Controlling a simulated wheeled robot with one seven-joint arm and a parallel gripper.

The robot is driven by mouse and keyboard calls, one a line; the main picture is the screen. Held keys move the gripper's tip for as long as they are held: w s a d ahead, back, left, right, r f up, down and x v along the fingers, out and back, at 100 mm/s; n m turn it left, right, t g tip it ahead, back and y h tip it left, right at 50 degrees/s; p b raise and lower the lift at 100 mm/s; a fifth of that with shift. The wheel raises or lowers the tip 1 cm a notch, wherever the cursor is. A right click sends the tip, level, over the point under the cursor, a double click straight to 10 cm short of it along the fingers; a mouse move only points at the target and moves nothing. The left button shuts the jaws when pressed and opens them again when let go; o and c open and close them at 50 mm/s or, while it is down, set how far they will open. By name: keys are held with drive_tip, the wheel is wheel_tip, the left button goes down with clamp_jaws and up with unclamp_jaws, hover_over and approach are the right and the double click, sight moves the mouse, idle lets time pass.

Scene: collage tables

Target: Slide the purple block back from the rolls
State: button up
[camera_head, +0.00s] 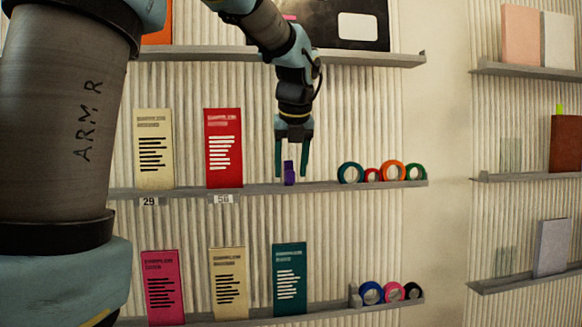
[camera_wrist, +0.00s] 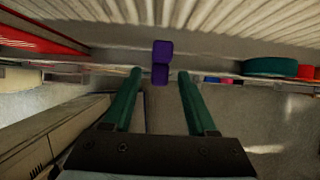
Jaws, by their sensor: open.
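The purple block (camera_head: 289,173) stands on the middle shelf, between the red booklet on its left and the rolls on its right. The rolls (camera_head: 392,171) are teal, red, orange and green rings at the right end of that shelf. My gripper (camera_head: 292,168) points down over the block, open, with one teal finger on each side of it. In the wrist view the purple block (camera_wrist: 161,52) shows between and just beyond the fingertips (camera_wrist: 160,73). Gaps show on both sides, and I cannot see any contact. A teal roll (camera_wrist: 272,67) is off to the right there.
A cream booklet (camera_head: 154,150) and a red booklet (camera_head: 224,148) stand left on the same shelf (camera_head: 330,187). The shelf between block and rolls is clear. The upper shelf (camera_head: 400,59) is above; a lower shelf holds booklets and more rolls (camera_head: 392,292).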

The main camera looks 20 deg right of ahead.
drive_tip(key=b+v, duration=0.1)
drive_tip(key=v, duration=0.9)
drive_tip(key=shift+r+b, duration=0.35)
drive_tip(key=shift+r, duration=0.05)
drive_tip(key=shift+s, duration=0.1)
